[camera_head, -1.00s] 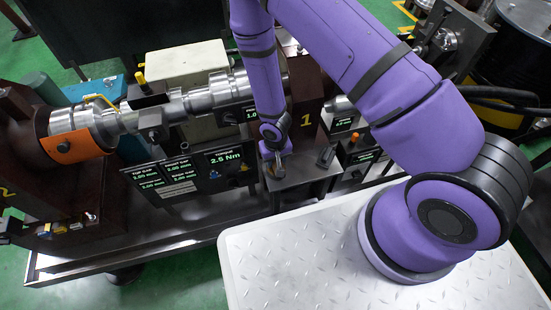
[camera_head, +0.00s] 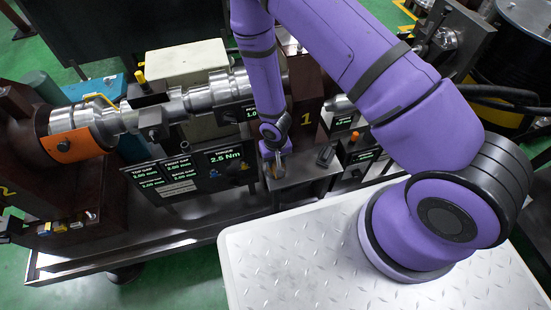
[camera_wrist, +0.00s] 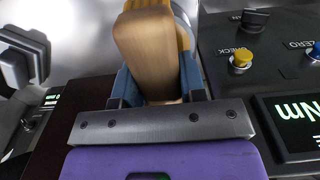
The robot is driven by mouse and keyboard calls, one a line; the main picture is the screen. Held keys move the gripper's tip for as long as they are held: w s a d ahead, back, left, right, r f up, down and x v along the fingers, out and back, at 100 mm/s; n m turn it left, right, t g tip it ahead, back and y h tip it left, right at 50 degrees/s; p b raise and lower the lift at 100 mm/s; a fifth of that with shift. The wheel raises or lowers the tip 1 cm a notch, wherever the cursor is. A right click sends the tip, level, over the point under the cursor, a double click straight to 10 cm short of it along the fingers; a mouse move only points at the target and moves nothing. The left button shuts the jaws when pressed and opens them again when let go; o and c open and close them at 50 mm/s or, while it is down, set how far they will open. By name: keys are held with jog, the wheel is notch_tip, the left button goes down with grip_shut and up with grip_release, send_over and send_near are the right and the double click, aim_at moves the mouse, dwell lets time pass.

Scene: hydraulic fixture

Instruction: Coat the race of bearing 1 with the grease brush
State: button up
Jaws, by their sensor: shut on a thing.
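In the wrist view my gripper (camera_wrist: 160,88) is shut on a wooden handle (camera_wrist: 148,50), which I take to be the grease brush. The handle sits between the blue-grey fingers, and the bristles are out of sight. In the head view my gripper (camera_head: 276,168) points down over a small grey shelf in front of bearing 1; the brush is too small to make out there. Bearing 1 is the dark brown block (camera_head: 304,92) marked with a yellow 1. My forearm covers part of it, and its race cannot be seen.
A steel shaft (camera_head: 205,97) runs left to another brown block with an orange band (camera_head: 75,146). A gauge panel (camera_head: 190,172) reads 2.5 Nm beside my gripper. In the wrist view, a yellow button (camera_wrist: 241,60) is close right. A small dark object (camera_head: 325,155) lies on the shelf.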

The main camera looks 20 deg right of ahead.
dwell(0.4)
jog(key=shift+r, duration=3.5)
